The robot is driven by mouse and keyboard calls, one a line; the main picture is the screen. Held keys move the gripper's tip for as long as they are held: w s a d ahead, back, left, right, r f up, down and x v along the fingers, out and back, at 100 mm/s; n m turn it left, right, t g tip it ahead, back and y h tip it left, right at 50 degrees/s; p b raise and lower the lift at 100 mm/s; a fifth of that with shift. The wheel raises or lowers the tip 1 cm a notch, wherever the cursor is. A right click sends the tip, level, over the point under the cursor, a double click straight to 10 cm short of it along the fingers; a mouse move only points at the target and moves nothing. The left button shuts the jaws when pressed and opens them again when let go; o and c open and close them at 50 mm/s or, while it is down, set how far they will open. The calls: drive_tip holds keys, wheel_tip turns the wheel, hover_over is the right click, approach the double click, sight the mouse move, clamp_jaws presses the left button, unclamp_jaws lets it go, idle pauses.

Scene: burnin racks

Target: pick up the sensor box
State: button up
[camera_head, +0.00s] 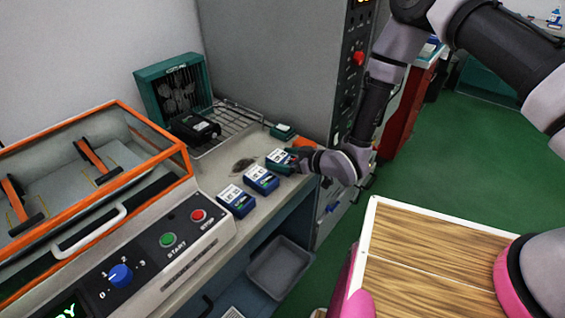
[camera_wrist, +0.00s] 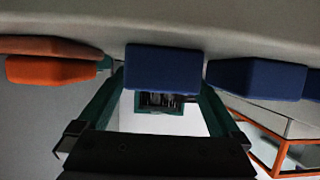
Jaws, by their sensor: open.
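Three blue boxes with white labelled tops stand in a row on the bench: a near one (camera_head: 236,201), a middle one (camera_head: 262,180) and a far one (camera_head: 278,160). They look alike, and the labels are too small to read. My gripper (camera_head: 294,160) is low at the far box, on its right side. In the wrist view, my open gripper (camera_wrist: 162,84) has its two green fingers on either side of a blue box (camera_wrist: 163,66), which I take to be the far one. Whether the fingers touch it I cannot tell.
Another blue box (camera_wrist: 256,79) is close to the right finger, and an orange object (camera_wrist: 50,70) is close to the left one. A control panel (camera_head: 165,245) with an orange-framed cover stands left. A wire rack (camera_head: 235,122) and a grey cabinet (camera_head: 290,60) are behind.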

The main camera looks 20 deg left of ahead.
drive_tip(key=c, duration=1.4)
drive_tip(key=shift+r, duration=0.1)
